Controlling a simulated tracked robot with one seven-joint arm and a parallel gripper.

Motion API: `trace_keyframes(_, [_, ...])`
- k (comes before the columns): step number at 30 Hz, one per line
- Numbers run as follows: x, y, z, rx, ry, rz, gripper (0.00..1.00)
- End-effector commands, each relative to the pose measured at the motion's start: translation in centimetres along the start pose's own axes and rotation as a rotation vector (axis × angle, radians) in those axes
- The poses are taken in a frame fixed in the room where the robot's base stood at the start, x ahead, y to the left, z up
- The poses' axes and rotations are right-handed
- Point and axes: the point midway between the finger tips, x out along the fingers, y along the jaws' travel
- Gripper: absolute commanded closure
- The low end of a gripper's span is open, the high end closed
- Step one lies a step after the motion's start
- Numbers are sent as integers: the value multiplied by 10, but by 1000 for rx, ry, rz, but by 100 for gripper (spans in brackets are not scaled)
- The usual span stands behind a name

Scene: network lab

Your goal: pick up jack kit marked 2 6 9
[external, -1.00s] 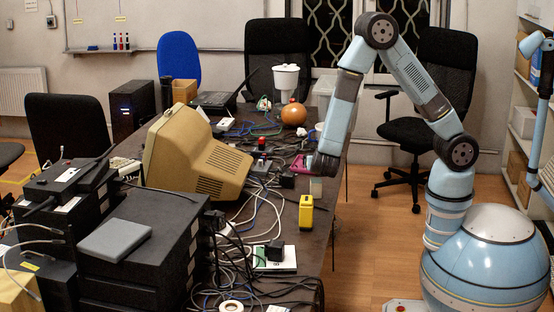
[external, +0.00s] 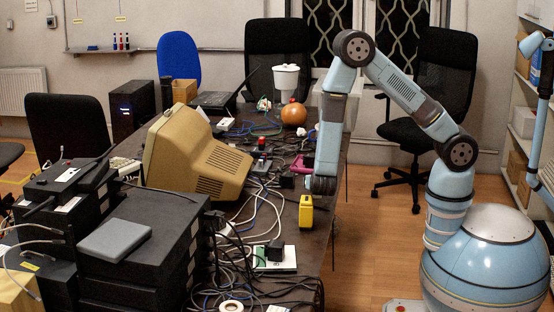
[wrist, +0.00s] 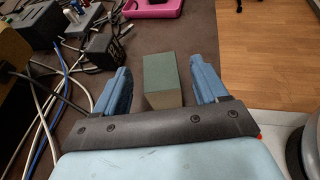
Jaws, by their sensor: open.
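A small box (wrist: 163,78) with a green top and a beige-grey side stands on the dark table in the wrist view. No marking 2 6 9 can be read on it, so I cannot tell whether it is the jack kit. My gripper (wrist: 160,65) is open, with one blue finger on each side of the box and a gap to each. Nothing is gripped. In the external view my gripper (external: 322,186) is low at the table's right edge and hides the box.
A yellow tool (external: 306,213) stands just in front of my gripper. A pink case (wrist: 152,6) lies beyond the box. A black block (wrist: 108,49) and loose cables (wrist: 55,85) are to the left. The floor (wrist: 270,40) lies right of the table edge.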

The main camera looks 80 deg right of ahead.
Motion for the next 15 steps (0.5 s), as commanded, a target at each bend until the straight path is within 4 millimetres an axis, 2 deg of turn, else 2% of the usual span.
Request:
trace_keyframes(3, [15, 0, 0, 0, 0, -1, 28])
trace_keyframes(6, [21, 0, 0, 0, 0, 0, 28])
trace_keyframes(14, [22, 0, 0, 0, 0, 2, 28])
trace_keyframes(15, [22, 0, 0, 0, 0, 2, 31])
